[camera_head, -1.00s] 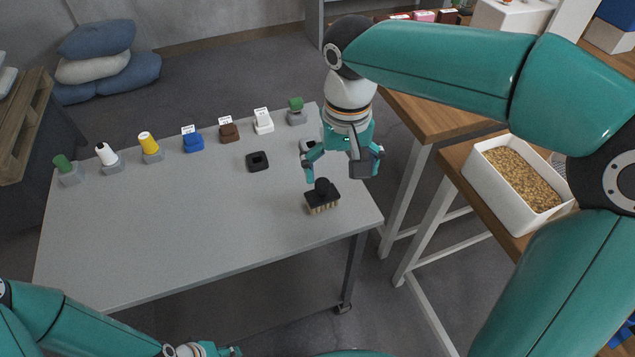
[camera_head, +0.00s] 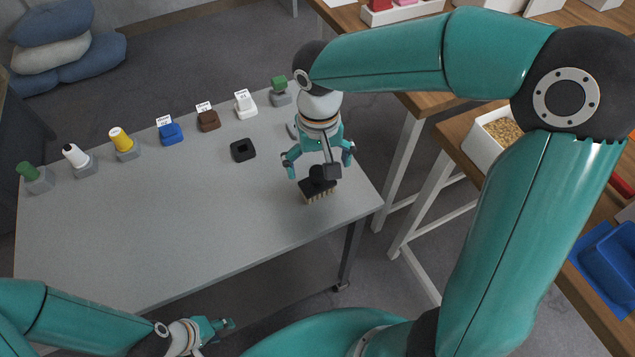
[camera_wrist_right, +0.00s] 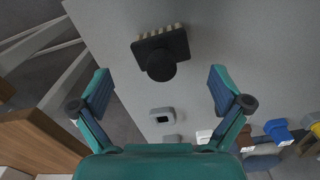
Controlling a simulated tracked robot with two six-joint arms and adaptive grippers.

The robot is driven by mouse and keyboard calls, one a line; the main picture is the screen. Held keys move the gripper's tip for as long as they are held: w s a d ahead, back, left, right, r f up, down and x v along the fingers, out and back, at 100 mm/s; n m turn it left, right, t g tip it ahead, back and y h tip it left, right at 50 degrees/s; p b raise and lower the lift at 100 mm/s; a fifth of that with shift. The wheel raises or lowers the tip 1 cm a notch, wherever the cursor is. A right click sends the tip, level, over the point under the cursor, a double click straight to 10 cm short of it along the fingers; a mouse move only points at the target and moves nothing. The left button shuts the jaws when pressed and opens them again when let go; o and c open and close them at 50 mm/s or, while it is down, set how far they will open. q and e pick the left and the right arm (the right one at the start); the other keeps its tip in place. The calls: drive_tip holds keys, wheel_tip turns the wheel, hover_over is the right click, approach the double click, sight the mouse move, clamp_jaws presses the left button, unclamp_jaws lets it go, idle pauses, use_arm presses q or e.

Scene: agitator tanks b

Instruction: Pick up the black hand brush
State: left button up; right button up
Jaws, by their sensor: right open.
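The black hand brush (camera_head: 318,187) stands on the grey table (camera_head: 170,230) near its right edge, pale bristles down and round black knob up. My right gripper (camera_head: 319,168) is open above and just behind the brush, and one of its parts overlaps the knob in the head view. In the right wrist view the brush (camera_wrist_right: 161,52) lies ahead of the right gripper (camera_wrist_right: 159,88), roughly centred between the spread fingers, with nothing held. My left gripper (camera_head: 222,325) is low in front of the table, far from the brush; its finger opening is too small to judge.
A black square holder with a hole (camera_head: 243,150) sits left of the brush. A row of blocks on the back edge includes a blue one (camera_head: 171,132), a brown one (camera_head: 208,118) and a white one (camera_head: 245,103). A white bin of grain (camera_head: 490,140) stands on the wooden table at right.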

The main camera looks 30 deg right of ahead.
sight(317, 180)
drive_tip(key=shift+w+f, duration=0.2)
drive_tip(key=shift+f, duration=1.5)
drive_tip(key=shift+w+f, duration=0.15)
drive_tip(key=shift+f, duration=1.5)
drive_tip(key=shift+c, duration=0.2)
drive_tip(key=c, duration=1.3)
drive_tip(key=shift+r, duration=0.1)
drive_tip(key=shift+r, duration=0.1)
wheel_tip(317, 180, up, 20)
drive_tip(key=shift+f+p, duration=0.1)
drive_tip(key=shift+p, duration=0.8)
